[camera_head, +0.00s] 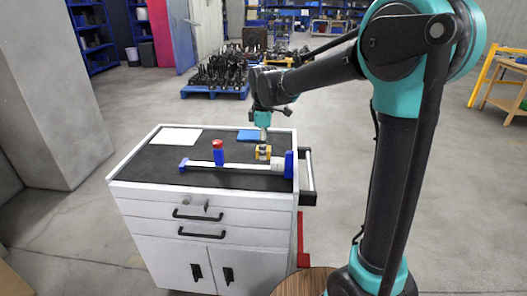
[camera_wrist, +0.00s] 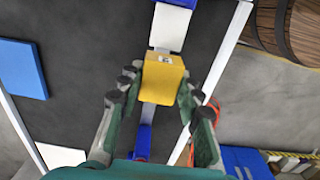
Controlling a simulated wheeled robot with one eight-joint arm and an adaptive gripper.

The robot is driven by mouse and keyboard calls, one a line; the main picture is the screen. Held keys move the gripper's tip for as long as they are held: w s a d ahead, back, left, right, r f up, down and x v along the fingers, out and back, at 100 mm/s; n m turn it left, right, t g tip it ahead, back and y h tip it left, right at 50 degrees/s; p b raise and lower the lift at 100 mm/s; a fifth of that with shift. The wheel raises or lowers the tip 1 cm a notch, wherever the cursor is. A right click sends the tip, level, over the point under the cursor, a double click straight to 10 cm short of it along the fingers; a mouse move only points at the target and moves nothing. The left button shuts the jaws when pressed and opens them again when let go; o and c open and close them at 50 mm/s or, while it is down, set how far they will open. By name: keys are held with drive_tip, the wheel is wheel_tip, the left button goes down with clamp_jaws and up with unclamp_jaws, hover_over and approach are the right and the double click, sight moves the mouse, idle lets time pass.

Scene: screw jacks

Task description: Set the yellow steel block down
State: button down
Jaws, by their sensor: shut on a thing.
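The yellow steel block (camera_head: 263,153) is a small yellow cube held low over the right part of the cabinet top. My gripper (camera_head: 263,146) points down and is shut on it. In the wrist view the yellow block (camera_wrist: 163,80) sits between the two fingertips (camera_wrist: 161,88), with a small dark mark on one face. A pale bar with blue ends (camera_head: 237,167) lies across the cabinet top. In the wrist view the block overlaps this bar (camera_wrist: 170,27). I cannot tell whether the block touches the bar or the mat.
A blue screw jack with a red top (camera_head: 218,152) stands by the bar, left of the block. A white sheet (camera_head: 176,136) and a blue pad (camera_head: 248,135) lie at the back. The dark mat (camera_head: 160,158) has bare room at left. The white cabinet (camera_head: 200,235) has raised edges.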

drive_tip(key=shift+f, duration=0.4)
drive_tip(key=shift+f, duration=0.6)
drive_tip(key=c, duration=1)
unclamp_jaws()
drive_tip(key=shift+c, duration=0.2)
wheel_tip(320, 180, up, 13)
drive_tip(key=s+d+f+m+t, duration=0.2)
drive_tip(key=s+d+f+m, duration=0.3)
drive_tip(key=d+f+m, duration=0.5)
drive_tip(key=s+d+f+m+t, duration=0.2)
drive_tip(key=s+d+f+m, duration=0.5)
drive_tip(key=s+d+f, duration=0.6)
wheel_tip(320, 180, down, 2)
drive_tip(key=shift+s+d+m, duration=0.3)
drive_tip(key=shift+s+d, duration=0.05)
drive_tip(key=shift+s, duration=0.3)
